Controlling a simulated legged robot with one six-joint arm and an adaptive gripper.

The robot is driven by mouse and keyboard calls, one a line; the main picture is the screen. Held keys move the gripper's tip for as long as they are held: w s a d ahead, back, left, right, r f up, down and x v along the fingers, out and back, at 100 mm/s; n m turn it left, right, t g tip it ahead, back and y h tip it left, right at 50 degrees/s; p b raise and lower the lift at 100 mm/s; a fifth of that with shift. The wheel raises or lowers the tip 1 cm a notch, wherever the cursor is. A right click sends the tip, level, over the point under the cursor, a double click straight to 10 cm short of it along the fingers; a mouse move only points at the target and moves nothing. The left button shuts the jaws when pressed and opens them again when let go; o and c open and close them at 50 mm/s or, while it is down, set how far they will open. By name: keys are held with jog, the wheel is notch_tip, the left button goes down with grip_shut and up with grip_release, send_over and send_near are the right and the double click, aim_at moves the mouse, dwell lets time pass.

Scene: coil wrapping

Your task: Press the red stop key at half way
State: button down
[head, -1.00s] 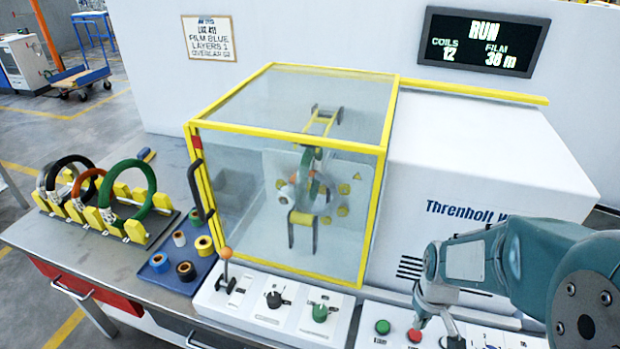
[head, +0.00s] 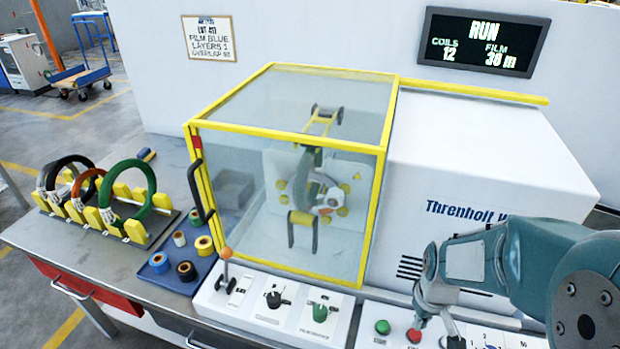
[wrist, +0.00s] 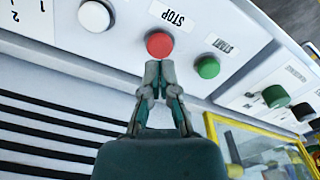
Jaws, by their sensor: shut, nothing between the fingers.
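The red stop key (wrist: 160,44) sits on the white front panel, with the STOP label (wrist: 172,17) beside it. In the head view the red key (head: 414,335) is partly beside my arm. My gripper (wrist: 160,70) is shut and empty. Its fingertips lie right at the near edge of the red key in the wrist view; whether they touch it I cannot tell. Inside the clear guard (head: 250,225), a coil ring (head: 303,180) sits in the machine, with a white spool (head: 333,197) at its right. The display (head: 482,42) reads RUN, coils 12, film 38 m.
A green start key (wrist: 208,67) and a white button (wrist: 94,16) flank the red key. A green selector knob (head: 320,313) and a black knob (head: 273,299) are further left. A coil rack (head: 135,232) and a blue tray (head: 205,265) of tape rolls stand on the bench.

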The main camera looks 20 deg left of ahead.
aim_at(415, 332)
jog(key=shift+f, duration=1.55)
jog(key=shift+r, duration=3.05)
jog(key=shift+r, duration=0.25)
jog(key=s+d+r+m+t, duration=0.2)
jog(key=s+r, duration=0.4)
jog(key=r, duration=0.2)
jog(key=s+d+r+m+t, duration=0.1)
jog(key=s+r+m+t, duration=0.2)
jog(key=s+r, duration=0.3)
notch_tip(415, 332, up, 2)
jog(key=shift+s+d+r+m+t, duration=0.2)
jog(key=shift+d+r+m+t, duration=0.1)
jog(key=shift+d, duration=0.1)
